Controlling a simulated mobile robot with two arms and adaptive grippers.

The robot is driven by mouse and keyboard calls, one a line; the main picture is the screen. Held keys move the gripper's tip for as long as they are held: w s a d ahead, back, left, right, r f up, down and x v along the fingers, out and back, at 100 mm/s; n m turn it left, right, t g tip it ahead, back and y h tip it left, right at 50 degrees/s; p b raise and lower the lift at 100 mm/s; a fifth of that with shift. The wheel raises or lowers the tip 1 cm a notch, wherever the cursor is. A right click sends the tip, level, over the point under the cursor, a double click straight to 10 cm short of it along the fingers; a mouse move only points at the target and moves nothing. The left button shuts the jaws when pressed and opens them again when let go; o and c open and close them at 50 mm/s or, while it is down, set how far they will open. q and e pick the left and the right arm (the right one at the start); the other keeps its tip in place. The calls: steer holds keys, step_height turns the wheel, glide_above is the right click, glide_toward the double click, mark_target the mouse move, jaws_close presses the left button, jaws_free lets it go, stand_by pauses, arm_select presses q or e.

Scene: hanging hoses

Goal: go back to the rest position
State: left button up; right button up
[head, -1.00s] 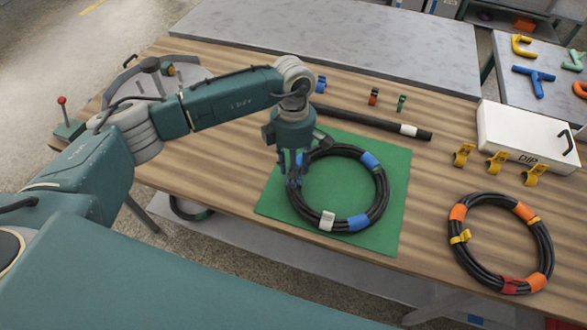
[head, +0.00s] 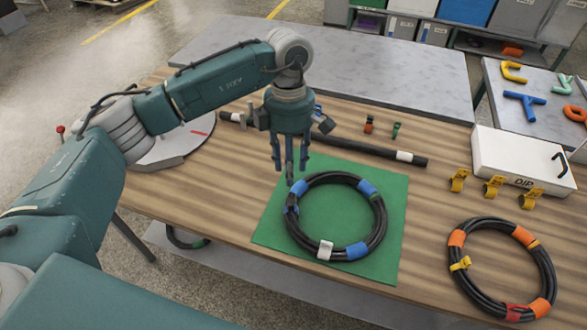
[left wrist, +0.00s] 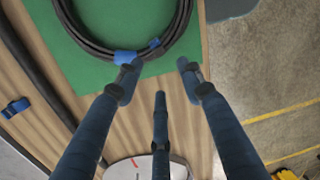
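My left gripper (head: 290,170) is open and empty. It points down above the left far edge of a green mat (head: 391,225), close to a black hose coil with blue bands and a white tag (head: 381,222). In the left wrist view, its spread fingers (left wrist: 158,82) have nothing between them. The coil (left wrist: 92,44) lies flat on the mat (left wrist: 150,14) beyond them, apart from the fingers as far as I can tell. My right gripper is not in view.
A second coil with orange bands (head: 549,268) lies at the right of the wooden table. A black tube (head: 352,149), yellow clips (head: 493,187) and a white box (head: 510,160) stand behind. A grey round plate (head: 180,150) is at the left.

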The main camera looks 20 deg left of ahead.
arm_select(q)
steer(key=shift+r, duration=0.25)
